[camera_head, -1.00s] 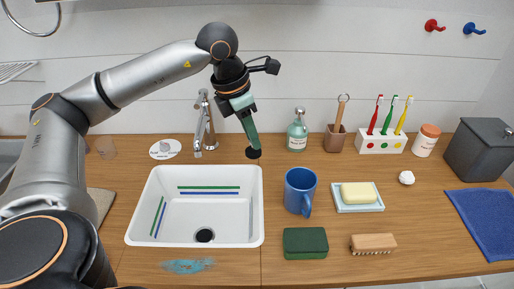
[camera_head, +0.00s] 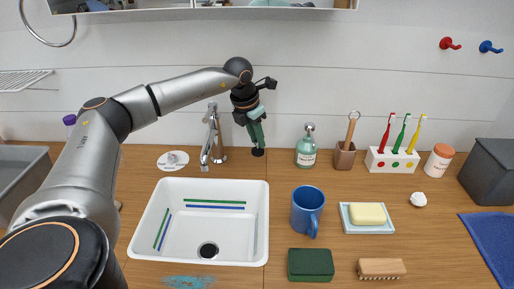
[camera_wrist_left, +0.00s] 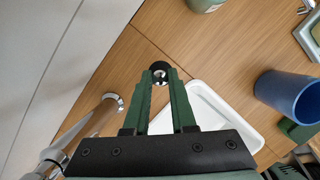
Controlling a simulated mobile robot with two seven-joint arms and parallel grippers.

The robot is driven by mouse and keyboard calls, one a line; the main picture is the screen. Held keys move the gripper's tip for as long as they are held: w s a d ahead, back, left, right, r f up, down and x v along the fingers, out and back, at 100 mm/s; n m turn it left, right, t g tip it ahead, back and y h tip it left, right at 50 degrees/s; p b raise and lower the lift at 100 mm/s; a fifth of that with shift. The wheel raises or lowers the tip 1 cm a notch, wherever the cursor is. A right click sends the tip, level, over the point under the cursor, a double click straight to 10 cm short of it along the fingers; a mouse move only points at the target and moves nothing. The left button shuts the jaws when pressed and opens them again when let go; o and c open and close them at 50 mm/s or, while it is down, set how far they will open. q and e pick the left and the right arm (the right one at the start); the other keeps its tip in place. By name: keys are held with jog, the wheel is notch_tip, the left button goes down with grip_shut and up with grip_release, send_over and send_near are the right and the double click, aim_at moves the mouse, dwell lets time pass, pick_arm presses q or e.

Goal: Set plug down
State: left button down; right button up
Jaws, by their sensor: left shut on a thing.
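My left gripper (camera_head: 257,145) points down behind the back right corner of the sink. It is shut on the plug (camera_head: 258,152), a small round black piece at its fingertips. In the left wrist view the plug (camera_wrist_left: 159,66) sits between the green fingertips (camera_wrist_left: 161,76), with a pale metallic part showing. I cannot tell whether the plug touches the counter. The white sink (camera_head: 262,225) has a dark round drain (camera_head: 208,250). A white disc with a grey knob and small print (camera_head: 173,161) lies left of the tap. My right gripper is out of view.
The tap (camera_head: 213,140) stands left of my gripper. A soap bottle (camera_head: 306,150) stands to its right. A blue mug (camera_head: 306,208), a green sponge (camera_head: 310,264) and a soap dish (camera_head: 347,225) lie right of the sink. Some bare wood lies between gripper and bottle.

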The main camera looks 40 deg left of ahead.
aim_at(257, 149)
pick_arm(q)
jog(key=shift+w+a+f, duration=0.3)
jog(key=shift+w+f, duration=0.05)
jog(key=shift+f, duration=0.2)
jog(key=shift+w+a+f, duration=0.3)
jog(key=shift+w+f, duration=0.05)
jog(key=shift+f, duration=1.65)
jog(key=shift+f, duration=0.2)
jog(key=c, duration=0.7)
grip_release()
jog(key=shift+c, duration=0.2)
jog(key=shift+r, duration=0.1)
jog(key=v, duration=1.2)
jog(key=shift+r, duration=0.2)
